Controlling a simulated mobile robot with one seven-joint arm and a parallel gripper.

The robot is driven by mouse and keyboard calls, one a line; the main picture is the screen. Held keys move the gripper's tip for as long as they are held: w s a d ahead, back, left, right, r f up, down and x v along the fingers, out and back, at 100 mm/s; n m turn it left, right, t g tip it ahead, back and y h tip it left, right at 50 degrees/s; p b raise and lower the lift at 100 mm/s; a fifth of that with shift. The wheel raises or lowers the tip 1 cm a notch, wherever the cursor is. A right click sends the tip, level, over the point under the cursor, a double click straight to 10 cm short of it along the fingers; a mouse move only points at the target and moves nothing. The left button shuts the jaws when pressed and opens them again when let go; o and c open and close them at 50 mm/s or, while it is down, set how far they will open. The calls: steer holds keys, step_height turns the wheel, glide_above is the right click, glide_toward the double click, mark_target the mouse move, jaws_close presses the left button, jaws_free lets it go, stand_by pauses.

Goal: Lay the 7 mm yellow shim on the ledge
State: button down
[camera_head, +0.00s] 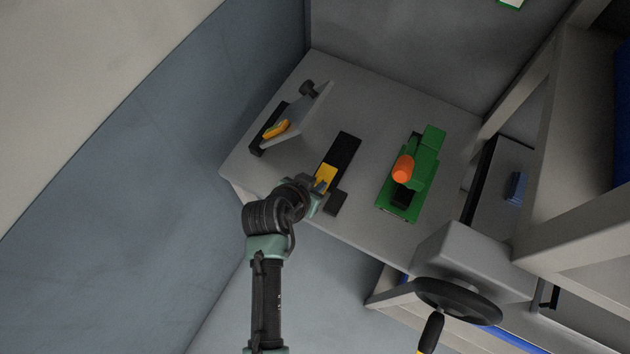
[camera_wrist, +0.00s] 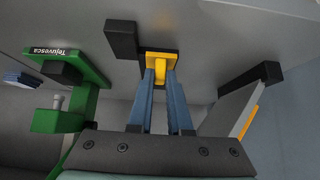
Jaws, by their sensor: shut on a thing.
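My gripper (camera_head: 318,186) is shut on a yellow piece (camera_head: 326,174), which I take to be the shim. In the wrist view my gripper (camera_wrist: 160,72) has its two blue-grey fingers closed on the tab of this yellow shim (camera_wrist: 160,54). The shim is at a long black strip (camera_head: 344,148) on the table; I cannot tell whether it rests on it or is just above. Which part is the ledge is not clear, and no thickness can be read.
A grey tilted plate (camera_head: 303,115) with a black base bar (camera_head: 267,128) stands at the left. A green clamp-like fixture (camera_head: 427,151) with an orange knob (camera_head: 403,168) stands right. A small black block (camera_head: 335,203) lies near the front edge. Bare table lies between strip and fixture.

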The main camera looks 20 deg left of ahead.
steer(key=shift+f, duration=0.25)
steer(key=c, duration=0.8)
jaws_free()
steer(key=shift+o, duration=0.2)
